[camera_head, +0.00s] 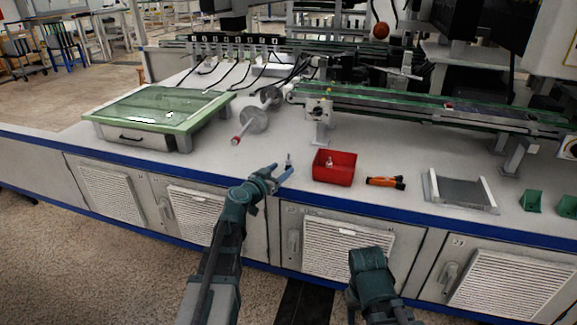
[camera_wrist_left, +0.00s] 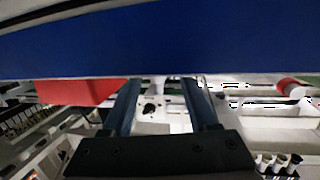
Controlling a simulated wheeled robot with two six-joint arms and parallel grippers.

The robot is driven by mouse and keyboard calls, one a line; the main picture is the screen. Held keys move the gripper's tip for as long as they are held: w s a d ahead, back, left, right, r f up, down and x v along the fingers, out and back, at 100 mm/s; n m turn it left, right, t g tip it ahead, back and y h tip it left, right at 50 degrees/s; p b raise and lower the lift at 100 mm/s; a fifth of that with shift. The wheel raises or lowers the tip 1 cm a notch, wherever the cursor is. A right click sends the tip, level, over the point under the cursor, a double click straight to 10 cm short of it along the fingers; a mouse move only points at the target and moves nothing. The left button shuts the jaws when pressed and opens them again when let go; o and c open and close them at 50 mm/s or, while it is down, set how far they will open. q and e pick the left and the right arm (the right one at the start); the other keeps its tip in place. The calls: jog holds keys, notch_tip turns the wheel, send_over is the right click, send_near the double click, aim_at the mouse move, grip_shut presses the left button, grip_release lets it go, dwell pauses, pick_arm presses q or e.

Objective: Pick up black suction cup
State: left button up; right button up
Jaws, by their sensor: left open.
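The red bin (camera_head: 334,179) is right of my left gripper and holds a small piece. It also shows in the left wrist view (camera_wrist_left: 80,92). Orange-black pliers (camera_head: 386,183) and a metal tray (camera_head: 430,190) lie further right. A green-framed box (camera_head: 150,130) stands at left.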

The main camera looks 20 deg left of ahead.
aim_at(287, 164)
pick_arm(q)
jog(key=shift+r+x, duration=0.2)
jog(key=shift+x, duration=1.1)
jog(key=shift+r+x, duration=0.2)
jog(key=shift+x, duration=1.1)
jog(key=shift+d, duration=0.2)
grip_shut()
